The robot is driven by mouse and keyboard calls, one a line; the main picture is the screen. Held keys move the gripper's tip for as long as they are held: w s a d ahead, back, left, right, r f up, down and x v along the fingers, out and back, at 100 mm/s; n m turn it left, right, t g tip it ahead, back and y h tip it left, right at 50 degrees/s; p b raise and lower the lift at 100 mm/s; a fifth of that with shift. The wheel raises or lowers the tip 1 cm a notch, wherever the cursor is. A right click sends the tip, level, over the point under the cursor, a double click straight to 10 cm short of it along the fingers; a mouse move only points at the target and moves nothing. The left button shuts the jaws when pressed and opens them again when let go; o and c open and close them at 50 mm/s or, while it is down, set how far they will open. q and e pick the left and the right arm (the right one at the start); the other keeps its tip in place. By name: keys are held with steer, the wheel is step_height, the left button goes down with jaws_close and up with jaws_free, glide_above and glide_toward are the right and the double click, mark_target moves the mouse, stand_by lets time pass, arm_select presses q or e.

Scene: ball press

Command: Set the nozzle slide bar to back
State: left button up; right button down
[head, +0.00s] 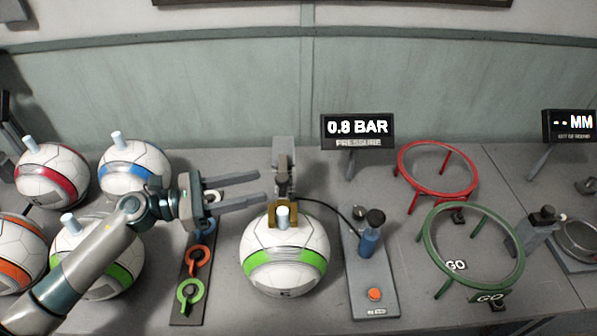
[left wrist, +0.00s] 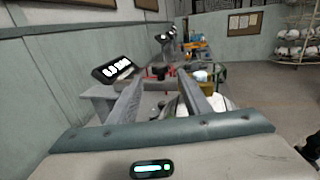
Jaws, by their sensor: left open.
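The nozzle stand (head: 283,152) is a grey post behind the middle ball, with a dark slide part (head: 283,178) on its front. A brass bracket (head: 270,217) sits below it at the top of the green-banded ball (head: 285,262), around a pale plug (head: 283,214). My left gripper (head: 262,187) is open and empty, its two fingers pointing right just left of the slide part, apart from it in the picture. In the left wrist view the fingers (left wrist: 168,88) spread either side of the stand area; contact cannot be told. My right gripper is not in view.
The pressure display (head: 357,131) reads 0.8 BAR. A panel with a blue pump (head: 369,242) and orange button (head: 375,294) stands right of the ball. Red (head: 438,194) and green rings (head: 428,265) stand further right. Several balls (head: 52,175) lie left, near a key strip (head: 188,318).

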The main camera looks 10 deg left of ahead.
arm_select(q)
steer(key=p+x, duration=0.4)
steer(key=x, duration=0.7)
steer(key=shift+d+p, duration=0.2)
steer(key=shift+p, duration=0.15)
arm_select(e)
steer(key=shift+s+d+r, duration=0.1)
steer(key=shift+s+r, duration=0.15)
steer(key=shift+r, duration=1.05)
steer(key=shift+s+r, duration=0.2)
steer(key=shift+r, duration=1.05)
arm_select(q)
steer(key=shift+w, duration=0.1)
